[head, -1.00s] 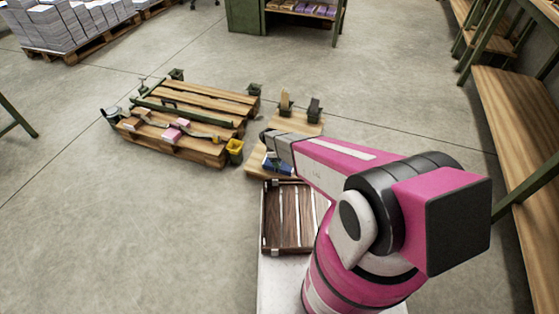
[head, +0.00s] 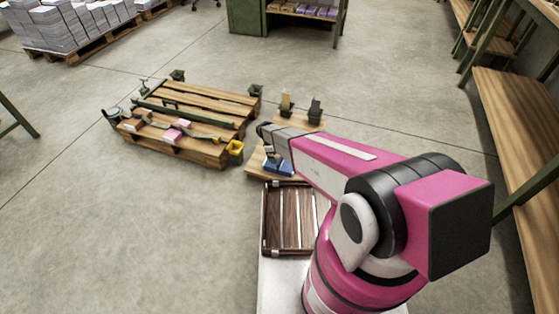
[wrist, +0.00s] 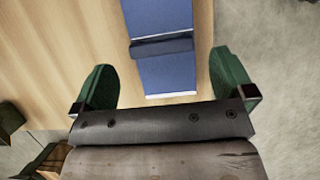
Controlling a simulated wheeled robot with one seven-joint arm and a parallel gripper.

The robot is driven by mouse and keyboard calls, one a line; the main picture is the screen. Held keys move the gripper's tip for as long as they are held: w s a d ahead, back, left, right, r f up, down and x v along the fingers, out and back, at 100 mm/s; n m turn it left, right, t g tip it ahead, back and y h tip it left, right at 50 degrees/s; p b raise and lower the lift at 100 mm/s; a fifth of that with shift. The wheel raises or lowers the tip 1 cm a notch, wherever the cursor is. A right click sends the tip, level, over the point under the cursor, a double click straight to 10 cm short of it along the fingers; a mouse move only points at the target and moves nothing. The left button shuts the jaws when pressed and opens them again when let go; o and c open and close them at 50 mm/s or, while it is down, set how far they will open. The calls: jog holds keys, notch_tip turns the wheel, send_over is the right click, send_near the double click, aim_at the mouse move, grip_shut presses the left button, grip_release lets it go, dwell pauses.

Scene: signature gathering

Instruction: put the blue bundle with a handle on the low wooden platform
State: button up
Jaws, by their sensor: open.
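The blue bundle (wrist: 168,75) lies flat on a pale wooden surface (wrist: 60,60), with a dark handle band across it. In the head view the blue bundle (head: 280,168) shows partly beside my pink arm. My gripper (wrist: 163,60) is open, its two green fingers apart on either side of the bundle in the wrist view, touching nothing that I can see. In the head view the gripper is mostly hidden by the arm. The low slatted wooden platform (head: 210,92) stands on the floor to the left, with pink and brown bundles on its front part.
A dark slatted wooden tray (head: 283,240) sits in front of my arm. A yellow container (head: 235,150) is at the platform's right corner, and dark green posts stand around its edges.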

jog(key=s+v, duration=0.1)
jog(key=v, duration=0.5)
jog(key=s+d+r+m+y, duration=0.1)
jog(key=s+d+r+m, duration=0.3)
jog(key=r, duration=0.6)
jog(key=s+d+r+m+t+y, duration=0.1)
jog(key=s+d+r+m+y, duration=0.1)
jog(key=s+d+r+m, duration=0.3)
jog(key=s+d+r+m+y, duration=0.1)
jog(key=s+d+r+m, duration=0.4)
jog(key=s+d+r, duration=0.4)
jog(key=d+r, duration=0.4)
jog(key=r, duration=0.3)
jog(key=shift+s+d+t, duration=0.2)
jog(key=shift+s+t, duration=0.1)
jog(key=shift+s, duration=0.1)
